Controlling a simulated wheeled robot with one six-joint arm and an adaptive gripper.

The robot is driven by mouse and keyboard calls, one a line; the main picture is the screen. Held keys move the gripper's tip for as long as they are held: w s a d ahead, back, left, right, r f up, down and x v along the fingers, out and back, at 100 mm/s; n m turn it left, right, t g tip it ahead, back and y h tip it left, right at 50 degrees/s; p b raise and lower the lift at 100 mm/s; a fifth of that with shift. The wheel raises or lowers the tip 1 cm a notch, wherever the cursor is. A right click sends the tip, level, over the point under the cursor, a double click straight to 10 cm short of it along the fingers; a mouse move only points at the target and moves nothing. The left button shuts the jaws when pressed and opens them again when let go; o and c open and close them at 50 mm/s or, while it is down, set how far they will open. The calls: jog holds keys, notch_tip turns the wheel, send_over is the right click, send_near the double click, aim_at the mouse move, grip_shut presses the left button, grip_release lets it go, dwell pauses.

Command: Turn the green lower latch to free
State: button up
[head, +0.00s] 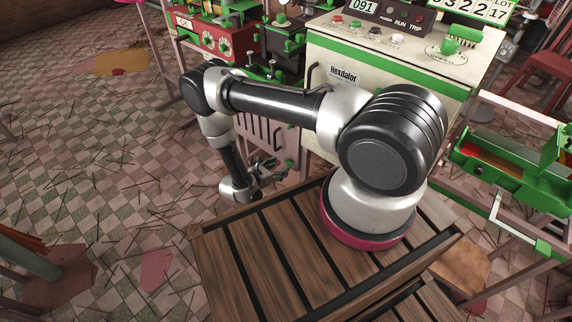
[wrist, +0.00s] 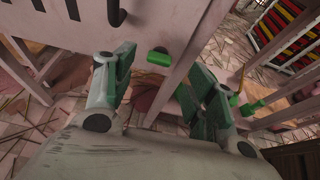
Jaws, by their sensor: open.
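A green latch (wrist: 159,57) sits on the pale pink panel (wrist: 140,35) in the wrist view, beside an upright post. It lies ahead of my gripper (wrist: 165,72), in the gap between the two fingertips, and looks apart from them. My gripper is open and empty, with green pads on its fingers. In the head view my gripper (head: 270,168) is low beside the cream machine's pink lower frame (head: 262,135). I cannot tell the latch from the gripper's green parts there, nor read which way it is turned.
The cream machine (head: 375,70) with buttons and displays stands behind my arm. A red and green machine (head: 215,38) is to its left. A slatted wooden platform (head: 265,255) is in front. In the wrist view a pink post (wrist: 200,45) stands close to the right finger.

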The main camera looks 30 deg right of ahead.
aim_at(289, 162)
jog(key=x, duration=0.5)
jog(key=shift+w+d, duration=0.1)
jog(key=shift+c, duration=0.2)
jog(key=c, duration=1)
